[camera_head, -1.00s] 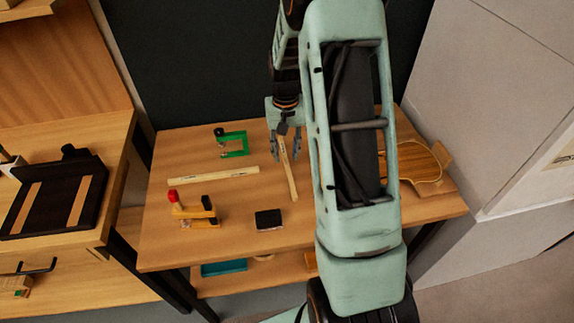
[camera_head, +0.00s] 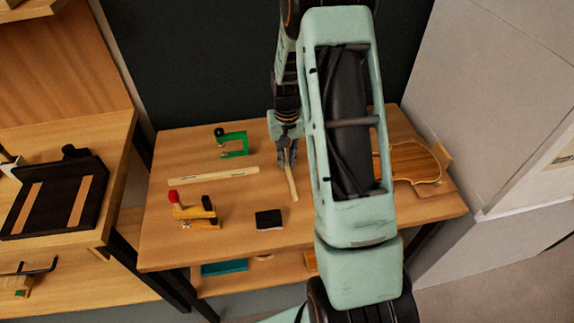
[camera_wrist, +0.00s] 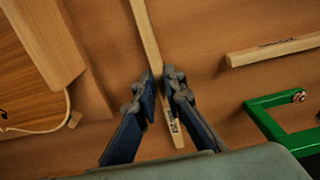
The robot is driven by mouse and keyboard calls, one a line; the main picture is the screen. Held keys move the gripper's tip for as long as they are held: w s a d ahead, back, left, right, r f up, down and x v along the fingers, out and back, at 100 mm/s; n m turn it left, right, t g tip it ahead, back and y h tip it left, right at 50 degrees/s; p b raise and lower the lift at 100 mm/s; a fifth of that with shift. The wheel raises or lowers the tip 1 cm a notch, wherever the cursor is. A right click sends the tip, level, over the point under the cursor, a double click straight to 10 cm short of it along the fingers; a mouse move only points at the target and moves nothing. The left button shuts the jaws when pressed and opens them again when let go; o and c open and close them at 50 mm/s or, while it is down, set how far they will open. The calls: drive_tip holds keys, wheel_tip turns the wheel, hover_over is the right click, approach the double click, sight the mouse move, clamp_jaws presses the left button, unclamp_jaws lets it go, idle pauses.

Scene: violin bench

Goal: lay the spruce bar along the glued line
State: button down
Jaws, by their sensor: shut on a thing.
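Two slim pale bars with small dark labels lie on the workbench; I cannot read the labels or tell which bar is the spruce one. My gripper (camera_head: 288,163) is shut on the nearer bar (camera_head: 292,186), around its labelled end. In the wrist view my gripper (camera_wrist: 162,84) has this held bar (camera_wrist: 145,32) between its fingers. The other bar (camera_head: 213,176) lies free to the left; it shows at right in the wrist view (camera_wrist: 275,49). The violin plate (camera_head: 415,162) lies at the right, partly behind my arm. I cannot make out a glued line.
A green clamp (camera_head: 235,143) stands behind the free bar. A yellow clamp with a red knob (camera_head: 194,212) and a black block (camera_head: 269,219) are near the front. A wooden block (camera_wrist: 46,45) lies by the plate. Bare bench (camera_head: 250,250) shows in front.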

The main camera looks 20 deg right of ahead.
sight(287, 164)
drive_tip(key=shift+r, duration=0.55)
wheel_tip(287, 164, up, 2)
drive_tip(key=shift+r, duration=0.2)
drive_tip(key=s+a+r+b, duration=0.1)
drive_tip(key=s+a+r, duration=0.7)
drive_tip(key=s, duration=0.3)
drive_tip(key=shift+s+r, duration=0.2)
drive_tip(key=shift+r, duration=0.55)
